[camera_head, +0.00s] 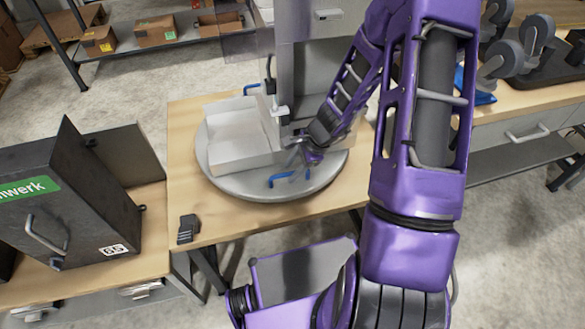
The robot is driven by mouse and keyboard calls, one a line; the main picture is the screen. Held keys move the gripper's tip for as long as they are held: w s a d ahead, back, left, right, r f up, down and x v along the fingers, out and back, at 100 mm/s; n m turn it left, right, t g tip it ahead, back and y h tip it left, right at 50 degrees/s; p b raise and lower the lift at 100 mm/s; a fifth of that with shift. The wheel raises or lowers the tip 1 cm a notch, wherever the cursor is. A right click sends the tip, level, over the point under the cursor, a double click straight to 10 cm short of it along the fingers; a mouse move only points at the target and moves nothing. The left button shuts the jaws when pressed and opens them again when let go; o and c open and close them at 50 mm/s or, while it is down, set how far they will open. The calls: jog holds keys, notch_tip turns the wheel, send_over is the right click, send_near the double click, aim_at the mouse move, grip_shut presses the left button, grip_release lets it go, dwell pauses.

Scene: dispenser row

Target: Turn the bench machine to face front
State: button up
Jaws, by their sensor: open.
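The bench machine (310,60) is a grey upright unit with a white open tray (238,140) at its left. It stands on a round grey turntable (225,183) with several blue handles at its rim. One blue handle (279,179) is at the near edge, another (250,88) at the far left. My purple arm crosses in front of the machine's right side and hides part of it. My gripper (300,165) is open, low over the near part of the turntable, just above and right of the near blue handle. I cannot tell whether it touches the handle.
A dark cabinet (60,200) with an open door stands on the bench at left. A small black block (188,228) lies on the wooden bench top (190,110). Another bench with grey clamp-like parts (505,60) is at right. A shelf with cardboard boxes (155,30) stands behind.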

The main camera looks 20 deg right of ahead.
grip_shut()
dwell(1.3)
